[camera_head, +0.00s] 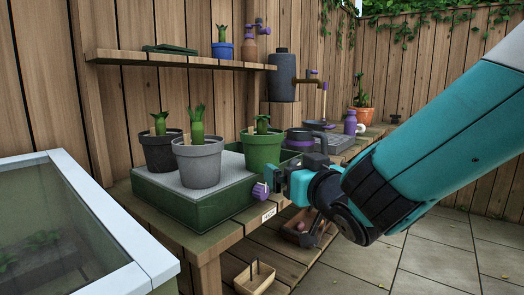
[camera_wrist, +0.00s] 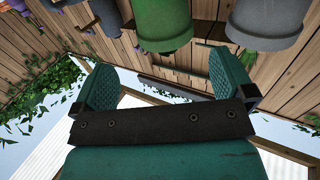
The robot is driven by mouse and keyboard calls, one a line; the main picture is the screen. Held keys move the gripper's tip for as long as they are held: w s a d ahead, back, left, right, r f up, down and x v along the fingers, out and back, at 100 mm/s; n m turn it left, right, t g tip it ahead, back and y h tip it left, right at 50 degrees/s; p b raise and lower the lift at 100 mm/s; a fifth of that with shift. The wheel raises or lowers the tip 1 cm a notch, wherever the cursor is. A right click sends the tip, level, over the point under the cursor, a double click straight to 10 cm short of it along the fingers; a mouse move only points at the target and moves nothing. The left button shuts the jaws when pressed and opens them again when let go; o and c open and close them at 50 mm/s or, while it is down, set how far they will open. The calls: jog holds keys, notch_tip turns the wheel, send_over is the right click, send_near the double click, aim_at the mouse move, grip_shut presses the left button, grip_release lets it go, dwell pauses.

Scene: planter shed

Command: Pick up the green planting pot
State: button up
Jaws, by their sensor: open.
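The green planting pot (camera_head: 262,153) stands upright on the right part of the raised tray, with a green plant and a small tag in it. The green pot also shows at the top of the wrist view (camera_wrist: 162,25), beyond and between my fingers. My gripper (camera_head: 275,180) is in front of the tray, just right of and below the green pot, apart from it. In the wrist view my gripper (camera_wrist: 166,62) is open, with nothing between the fingers.
A grey pot (camera_head: 198,164) and a dark pot (camera_head: 159,154) share the green tray (camera_head: 172,212). A grey jug (camera_head: 300,140) stands behind my gripper. A purple knob (camera_head: 260,191) is at the tray's front. A glass-topped frame (camera_head: 130,245) is at left.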

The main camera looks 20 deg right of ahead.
aim_at(269, 153)
jog(key=w+p, duration=0.6)
jog(key=p, duration=0.1)
jog(key=w+a+p, duration=0.1)
jog(key=w+p, duration=0.2)
jog(key=shift+r, duration=0.25)
jog(key=shift+w+a+f+p, duration=0.1)
jog(key=shift+w+f+p, duration=0.05)
jog(key=shift+w+p, duration=0.35)
jog(key=w+p, duration=0.1)
jog(key=p, duration=0.1)
jog(key=w+p, duration=0.2)
jog(key=p, duration=0.1)
jog(key=shift+w+a+p, duration=0.2)
jog(key=shift+a+p, duration=0.1)
jog(key=shift+p, duration=0.05)
jog(key=shift+w+p, duration=0.6)
jog(key=shift+p, duration=0.25)
jog(key=shift+w+a+f, duration=0.1)
jog(key=shift+w+f, duration=0.1)
